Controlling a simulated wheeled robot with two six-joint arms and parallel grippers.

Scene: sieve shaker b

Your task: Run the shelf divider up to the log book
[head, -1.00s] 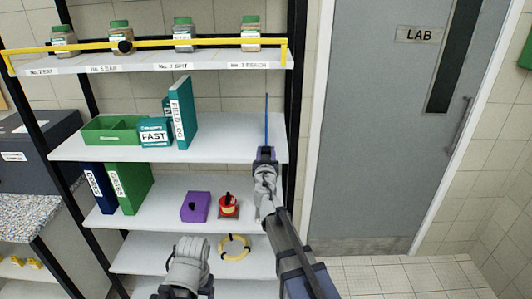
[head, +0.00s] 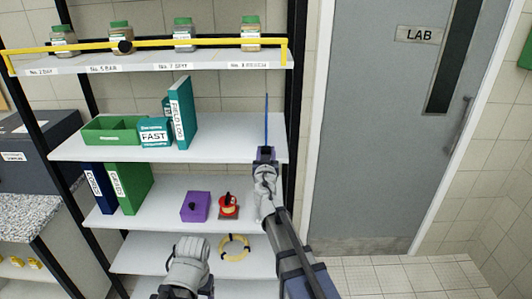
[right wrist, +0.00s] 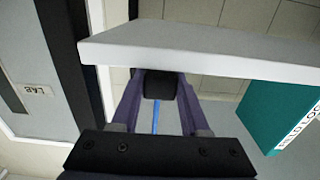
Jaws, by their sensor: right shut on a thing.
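The shelf divider (head: 267,120) is a thin blue upright piece at the right end of the second shelf from the top. My right gripper (head: 265,154) is shut on it at the front edge of that shelf. In the right wrist view the blue strip (right wrist: 155,118) shows between the fingers, below a black block. The log book (head: 183,112) is a teal upright binder labelled FIELD LOG, left of the divider with a bare gap between them. It also shows in the right wrist view (right wrist: 283,115). My left arm is low in the head view; its fingers do not show.
A teal box labelled FAST (head: 155,132) and a green tray (head: 110,130) stand left of the log book. The shelf (head: 235,140) is clear between log book and divider. A black rack post (head: 297,80) stands just right of the divider. Jars line the shelf above.

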